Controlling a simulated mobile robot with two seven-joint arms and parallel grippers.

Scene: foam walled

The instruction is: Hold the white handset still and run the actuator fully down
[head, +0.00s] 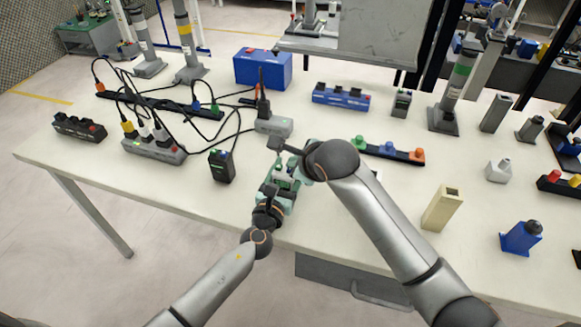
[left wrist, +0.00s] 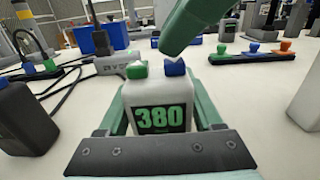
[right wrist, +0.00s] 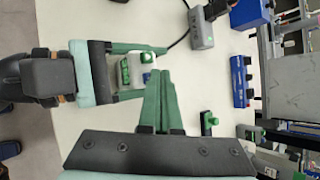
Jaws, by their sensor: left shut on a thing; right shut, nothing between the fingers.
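The white handset (left wrist: 160,112) stands upright in the left wrist view, with a green "380" display. A green button (left wrist: 137,70) and a blue button (left wrist: 175,69) sit on its top. My left gripper (head: 283,182) is shut on the handset, one finger on each side. My right gripper (right wrist: 157,75) is shut and empty. Its fingertips (left wrist: 172,52) are right over the blue button; I cannot tell whether they touch it. In the head view my right arm partly hides the handset. Grey columns (head: 187,45) (head: 455,85) with coloured bands stand at the back; which one the handset drives is unclear.
A black handset (head: 221,166) stands left of the grippers. Grey connector boxes (head: 153,150) (head: 274,126) with cables lie behind. The table's front edge is near.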

